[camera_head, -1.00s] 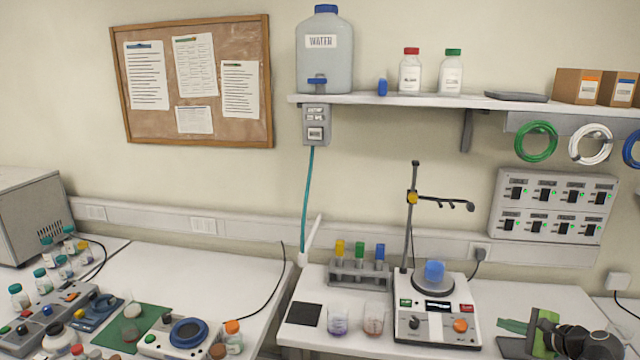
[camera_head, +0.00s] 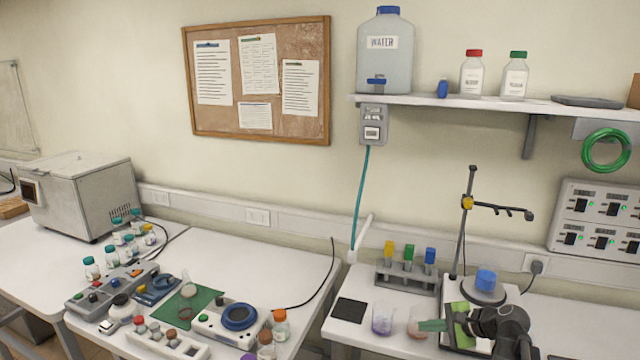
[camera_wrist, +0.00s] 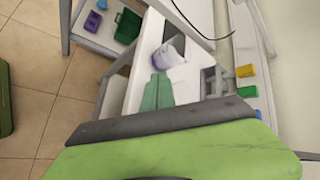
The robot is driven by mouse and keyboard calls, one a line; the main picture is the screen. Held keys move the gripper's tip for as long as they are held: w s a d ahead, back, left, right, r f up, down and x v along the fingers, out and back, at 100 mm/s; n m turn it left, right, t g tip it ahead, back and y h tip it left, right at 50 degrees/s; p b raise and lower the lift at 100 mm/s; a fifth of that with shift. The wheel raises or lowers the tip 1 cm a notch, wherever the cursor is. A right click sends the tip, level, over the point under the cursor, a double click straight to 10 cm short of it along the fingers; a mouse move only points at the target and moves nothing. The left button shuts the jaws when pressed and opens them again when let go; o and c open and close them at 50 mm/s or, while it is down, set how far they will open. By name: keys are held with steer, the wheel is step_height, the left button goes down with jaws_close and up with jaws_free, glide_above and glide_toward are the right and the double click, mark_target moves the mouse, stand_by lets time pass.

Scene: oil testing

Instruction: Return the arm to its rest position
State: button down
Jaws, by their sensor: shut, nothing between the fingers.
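My arm enters the head view at the lower right, with dark joints and green parts. My gripper (camera_head: 432,325) has green fingers, is shut and empty, and points left. It shows in front of the right-hand beaker (camera_head: 416,334) in the picture; whether they touch I cannot tell. In the wrist view, my gripper's green fingers (camera_wrist: 156,92) lie together, with a beaker of purple liquid (camera_wrist: 167,55) just beyond the tips. My arm hides much of the hotplate stirrer (camera_head: 484,291), which carries a blue-topped piece.
The purple-liquid beaker (camera_head: 382,320) stands left of my fingers. A tube rack (camera_head: 408,279) and a clamp stand (camera_head: 465,215) rise behind. The left table (camera_head: 290,255) holds several bottles and devices. A dark pad (camera_head: 349,310) lies on the right table.

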steer(key=s+a+f+n+g, duration=0.1)
steer(key=a+f+n+g, duration=0.1)
steer(key=a, duration=0.5)
steer(key=a+f+n+g, duration=0.2)
steer(key=a+n, duration=0.1)
steer(key=a, duration=0.4)
steer(key=s+a+f+n+g+h, duration=0.35)
steer(key=s+a+f+n, duration=0.2)
steer(key=a, duration=0.25)
steer(key=s+d+n+h, duration=0.3)
steer(key=s+d+n, duration=0.1)
steer(key=d, duration=0.2)
steer(key=shift+d, duration=0.25)
steer(key=shift+d+n+g+h, duration=0.1)
steer(key=shift+n+g+h, duration=0.15)
